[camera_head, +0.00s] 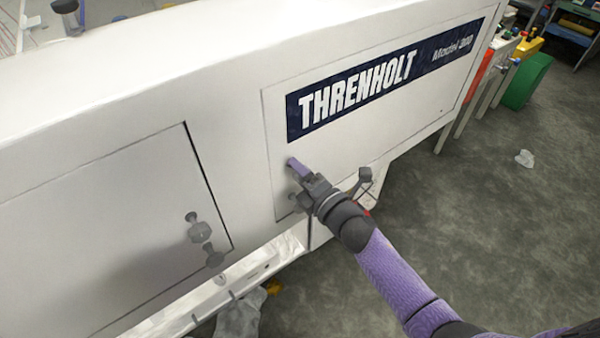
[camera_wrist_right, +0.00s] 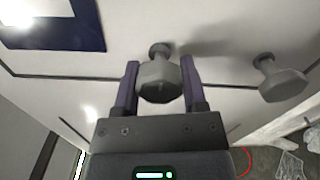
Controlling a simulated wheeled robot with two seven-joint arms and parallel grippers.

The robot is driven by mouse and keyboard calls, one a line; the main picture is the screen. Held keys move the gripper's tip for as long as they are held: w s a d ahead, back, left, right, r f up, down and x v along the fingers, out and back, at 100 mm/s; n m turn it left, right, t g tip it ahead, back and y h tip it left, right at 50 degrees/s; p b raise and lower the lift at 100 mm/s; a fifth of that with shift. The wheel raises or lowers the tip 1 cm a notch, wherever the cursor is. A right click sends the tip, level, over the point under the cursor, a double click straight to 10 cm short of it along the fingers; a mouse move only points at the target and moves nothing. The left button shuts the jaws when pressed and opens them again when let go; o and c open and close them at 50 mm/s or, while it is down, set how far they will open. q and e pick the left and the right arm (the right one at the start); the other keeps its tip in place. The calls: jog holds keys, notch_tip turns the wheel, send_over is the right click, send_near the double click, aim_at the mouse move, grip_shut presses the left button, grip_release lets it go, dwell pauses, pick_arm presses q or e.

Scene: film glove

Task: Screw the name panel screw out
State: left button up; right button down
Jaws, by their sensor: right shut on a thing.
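The white name panel (camera_head: 350,150), with a dark blue THRENHOLT label (camera_head: 360,85), is set in the side of a big white machine. My right gripper (camera_head: 296,180) is at the panel's lower left corner. In the right wrist view its two purple fingers (camera_wrist_right: 158,85) are on either side of a grey faceted screw head (camera_wrist_right: 158,80), shut on it. The screw's round base shows behind the head, against the panel, with a stretch of shank between them. A second grey screw (camera_wrist_right: 280,80) stands apart to the right there. My left gripper is out of view.
A closed door (camera_head: 110,240) left of the panel carries grey knobs (camera_head: 198,228). A white ledge (camera_head: 240,275) runs below. Crumpled grey material (camera_head: 238,318) lies beneath it. The dark floor (camera_head: 480,210) at right is mostly clear, apart from a small white scrap (camera_head: 524,158).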

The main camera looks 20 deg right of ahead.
dwell(0.5)
jog(key=shift+c, duration=0.7)
grip_release()
jog(key=shift+w, duration=0.1)
jog(key=p+v, duration=0.1)
jog(key=v, duration=0.9)
